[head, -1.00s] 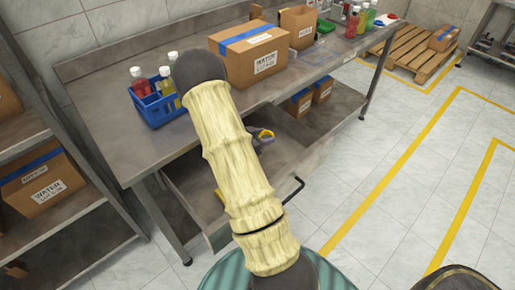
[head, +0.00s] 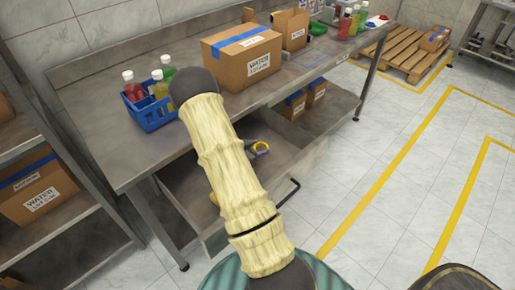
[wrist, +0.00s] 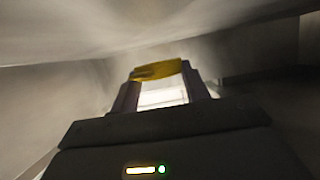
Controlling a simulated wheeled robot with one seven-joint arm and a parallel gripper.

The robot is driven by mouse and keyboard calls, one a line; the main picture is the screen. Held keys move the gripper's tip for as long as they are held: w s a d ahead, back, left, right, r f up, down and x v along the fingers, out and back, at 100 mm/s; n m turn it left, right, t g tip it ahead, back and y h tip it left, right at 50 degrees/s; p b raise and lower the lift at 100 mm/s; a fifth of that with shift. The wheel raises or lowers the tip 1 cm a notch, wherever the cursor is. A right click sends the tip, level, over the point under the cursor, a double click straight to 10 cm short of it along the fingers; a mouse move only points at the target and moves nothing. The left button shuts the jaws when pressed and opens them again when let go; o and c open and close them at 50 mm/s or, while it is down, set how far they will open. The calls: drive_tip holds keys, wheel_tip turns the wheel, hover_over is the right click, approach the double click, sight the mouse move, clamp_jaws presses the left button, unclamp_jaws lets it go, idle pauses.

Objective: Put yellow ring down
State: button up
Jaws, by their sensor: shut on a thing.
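The yellow ring (head: 261,146) is held at the tips of my gripper (head: 257,149), past the right side of my arm in the head view. The gripper is low, in front of the table's front edge and over the open grey drawer (head: 190,225). In the wrist view, the yellow ring (wrist: 157,70) spans the two dark fingertips, and a bright patch shows between the fingers. The gripper is shut on the ring. I cannot tell whether the ring touches a surface.
A metal table (head: 115,140) carries a blue crate of bottles (head: 148,115), a large cardboard box (head: 243,68) and an open carton (head: 290,28). Boxes (head: 292,106) stand on the lower shelf. The drawer's black handle (head: 291,190) sticks out.

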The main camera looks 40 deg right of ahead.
drive_tip(key=shift+f, duration=0.35)
drive_tip(key=shift+s+a+f+b, duration=0.1)
drive_tip(key=shift+s+f+b, duration=0.05)
drive_tip(key=shift+f+b, duration=0.15)
drive_tip(key=o, duration=0.9)
drive_tip(key=shift+s+f, duration=0.1)
drive_tip(key=shift+o, duration=0.2)
drive_tip(key=shift+r+p, duration=0.35)
drive_tip(key=shift+r, duration=0.25)
drive_tip(key=w+v, duration=0.1)
drive_tip(key=v, duration=1.1)
drive_tip(key=shift+s+p, duration=0.15)
drive_tip(key=shift+p, duration=0.25)
drive_tip(key=shift+r, duration=0.15)
